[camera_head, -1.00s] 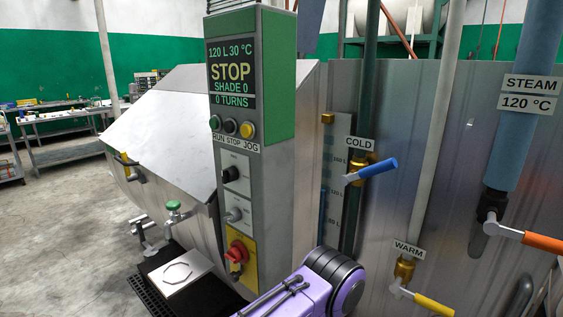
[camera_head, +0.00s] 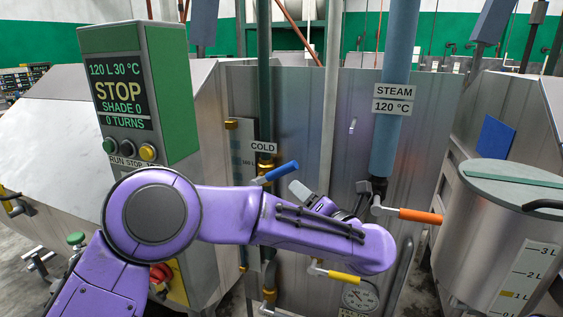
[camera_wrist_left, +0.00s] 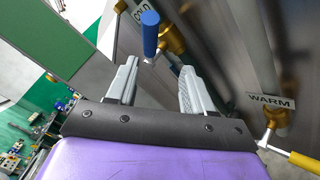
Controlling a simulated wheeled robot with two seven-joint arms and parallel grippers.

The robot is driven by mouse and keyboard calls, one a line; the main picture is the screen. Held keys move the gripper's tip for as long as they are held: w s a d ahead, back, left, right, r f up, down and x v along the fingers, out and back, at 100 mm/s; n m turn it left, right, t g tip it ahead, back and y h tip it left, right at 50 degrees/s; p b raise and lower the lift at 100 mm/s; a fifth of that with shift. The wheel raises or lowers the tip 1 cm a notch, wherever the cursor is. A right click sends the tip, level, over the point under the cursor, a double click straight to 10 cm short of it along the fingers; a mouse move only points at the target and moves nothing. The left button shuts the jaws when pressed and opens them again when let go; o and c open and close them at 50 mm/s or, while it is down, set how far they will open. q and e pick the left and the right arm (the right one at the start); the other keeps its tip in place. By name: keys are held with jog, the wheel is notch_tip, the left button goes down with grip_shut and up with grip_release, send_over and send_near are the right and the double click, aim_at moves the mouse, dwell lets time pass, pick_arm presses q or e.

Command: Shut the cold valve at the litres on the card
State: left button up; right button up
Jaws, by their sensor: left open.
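The cold valve has a blue lever (camera_head: 281,171) on a brass body under a COLD label (camera_head: 263,147); the lever points right and slightly up. It also shows in the left wrist view (camera_wrist_left: 150,33), just beyond and between the fingertips. My left gripper (camera_head: 300,190) is close to the lever's right end, partly hidden by my arm. In the left wrist view its jaws (camera_wrist_left: 158,66) are open and empty. The display (camera_head: 122,92) reads 120 L 30 °C, STOP, SHADE 0, 0 TURNS. The level gauge (camera_head: 242,150) is partly covered by my arm and unreadable. No litres card can be made out.
The WARM valve's yellow lever (camera_head: 343,277) is below my forearm. The orange STEAM lever (camera_head: 420,216) is to the right. A lidded steel vessel (camera_head: 508,235) with litre marks stands at the far right.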

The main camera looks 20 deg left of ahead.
aim_at(285, 172)
pick_arm(q)
jog(key=shift+n+g+y, duration=0.3)
jog(key=shift+n+g, duration=0.1)
jog(key=shift+n, duration=0.4)
jog(key=w+a+p, duration=0.1)
jog(key=w+a, duration=0.1)
jog(key=w+a+r+p, duration=0.1)
jog(key=w+a+p, duration=0.1)
jog(key=w+a+r+p, duration=0.1)
jog(key=w+a, duration=0.1)
jog(key=a, duration=0.1)
jog(key=shift+r+p, duration=0.25)
jog(key=shift+p, duration=0.15)
jog(key=shift+w+a+f, duration=0.15)
jog(key=shift+w+a, duration=0.2)
